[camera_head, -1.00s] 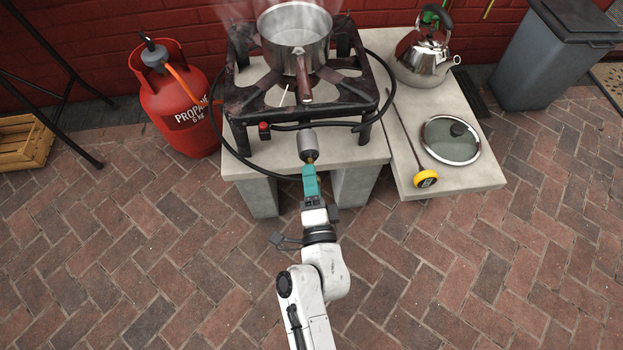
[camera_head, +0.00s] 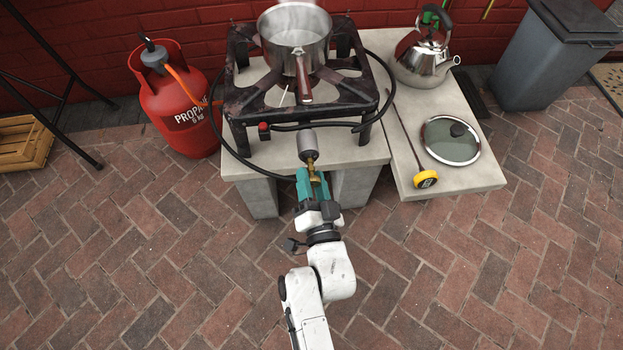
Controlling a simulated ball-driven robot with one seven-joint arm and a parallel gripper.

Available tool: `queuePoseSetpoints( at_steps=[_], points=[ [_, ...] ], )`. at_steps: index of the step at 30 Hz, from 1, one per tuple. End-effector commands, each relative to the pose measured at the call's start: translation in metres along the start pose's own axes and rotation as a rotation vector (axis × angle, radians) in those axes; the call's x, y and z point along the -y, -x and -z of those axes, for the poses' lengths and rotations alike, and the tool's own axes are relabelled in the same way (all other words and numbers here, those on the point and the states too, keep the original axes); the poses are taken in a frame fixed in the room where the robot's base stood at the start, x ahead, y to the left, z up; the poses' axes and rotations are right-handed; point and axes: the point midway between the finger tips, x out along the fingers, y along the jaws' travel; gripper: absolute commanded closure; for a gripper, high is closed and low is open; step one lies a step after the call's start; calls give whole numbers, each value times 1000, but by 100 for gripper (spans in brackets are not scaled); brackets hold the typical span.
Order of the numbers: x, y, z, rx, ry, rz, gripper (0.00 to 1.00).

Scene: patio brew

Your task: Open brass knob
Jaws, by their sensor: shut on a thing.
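The brass knob (camera_head: 314,176) sits below a grey cylinder (camera_head: 307,143) at the front of the burner. Only part of the brass shows between my teal fingers. My gripper (camera_head: 312,173) is shut on the knob, one finger on each side of it. The black burner stand (camera_head: 238,135) stands on a concrete slab. A steel pot (camera_head: 272,48) of liquid sits on the burner, its brown handle towards me. Any flame under the pot cannot be made out.
A red propane cylinder (camera_head: 176,105) stands at the left, with an orange hose piece. A black hose (camera_head: 222,130) loops around the burner. A kettle (camera_head: 424,66), a glass lid (camera_head: 450,148) and a yellow-ended probe (camera_head: 425,179) rest at the right. Brick paving in front is clear.

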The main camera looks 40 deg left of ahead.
Motion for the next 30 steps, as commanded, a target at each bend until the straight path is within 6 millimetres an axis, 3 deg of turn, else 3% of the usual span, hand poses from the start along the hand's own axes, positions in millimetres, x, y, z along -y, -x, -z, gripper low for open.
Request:
queuePoseSetpoints(
  at_steps=[1, 15, 30],
  points=[
    [1, 1, -8, 21, 30, 1, 92],
    [-2, 2, -9, 40, 234, -1, 92],
    [-2, 2, -9, 45, 288, -1, 92]
  ],
)
